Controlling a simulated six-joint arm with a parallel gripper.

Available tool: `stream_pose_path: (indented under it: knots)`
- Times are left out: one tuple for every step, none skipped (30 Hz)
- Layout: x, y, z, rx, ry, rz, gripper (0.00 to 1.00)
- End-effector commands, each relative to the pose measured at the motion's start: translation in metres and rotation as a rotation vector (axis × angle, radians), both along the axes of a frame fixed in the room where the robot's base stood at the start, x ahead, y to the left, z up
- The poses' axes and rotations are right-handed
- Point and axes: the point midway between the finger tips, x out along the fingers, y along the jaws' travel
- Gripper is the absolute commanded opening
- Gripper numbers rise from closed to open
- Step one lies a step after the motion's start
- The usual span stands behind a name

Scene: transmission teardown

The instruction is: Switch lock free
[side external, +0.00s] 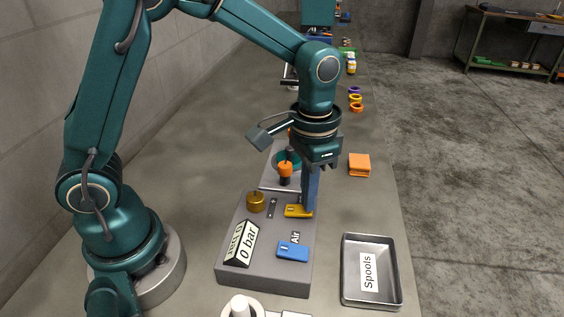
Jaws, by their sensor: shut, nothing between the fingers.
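A grey control box (231,272) stands on the bench and carries a yellow switch (295,211) and a blue switch (293,252), which lies nearer the camera by the label "Air". My gripper (309,208) points down and is shut and empty. Its tips are at the right end of the yellow switch; I cannot tell whether they touch it. They hide part of that end. A tent-shaped sign (241,243) on the box reads "0 bar" on one face; its other face is hard to read.
A brass knob (256,202) and an orange-topped part (285,169) stand close to the switches. A metal tray (347,287) labelled "Spools" lies at the front right. An orange block (359,165) and several coloured rings (356,98) lie along the right edge.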

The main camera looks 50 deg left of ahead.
Motion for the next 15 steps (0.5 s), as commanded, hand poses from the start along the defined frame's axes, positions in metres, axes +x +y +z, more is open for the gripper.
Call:
stream_pose_path:
  knots:
    - [-0.0002, 0.0001, -0.0009, 0.000, 0.001, 0.000, 0.00]
    - [-0.0002, 0.0001, -0.0014, 0.000, 0.001, 0.000, 0.00]
    - [-0.0002, 0.0001, -0.0019, 0.000, 0.001, 0.000, 0.00]
    - [-0.0003, 0.0001, -0.0024, 0.000, 0.001, 0.000, 0.00]
    - [-0.0003, 0.0001, -0.0028, 0.001, 0.002, 0.000, 0.00]
    - [-0.0003, 0.0001, -0.0033, 0.001, 0.002, 0.000, 0.00]
    - [-0.0003, 0.0001, -0.0038, 0.001, 0.002, 0.000, 0.00]
    - [-0.0003, 0.0001, -0.0042, 0.001, 0.002, 0.000, 0.00]
    - [-0.0003, 0.0001, -0.0048, 0.000, 0.001, 0.000, 0.00]
    - [-0.0003, 0.0001, -0.0053, 0.000, 0.001, 0.000, 0.00]
    - [-0.0003, 0.0001, -0.0058, 0.000, 0.001, 0.000, 0.00]
    - [-0.0004, 0.0001, -0.0064, 0.001, 0.002, 0.000, 0.00]
    - [-0.0004, 0.0001, -0.0069, 0.001, 0.002, 0.000, 0.00]
    - [-0.0005, 0.0001, -0.0073, 0.001, 0.002, 0.000, 0.00]
    - [-0.0006, 0.0002, -0.0080, 0.001, 0.003, 0.000, 0.00]
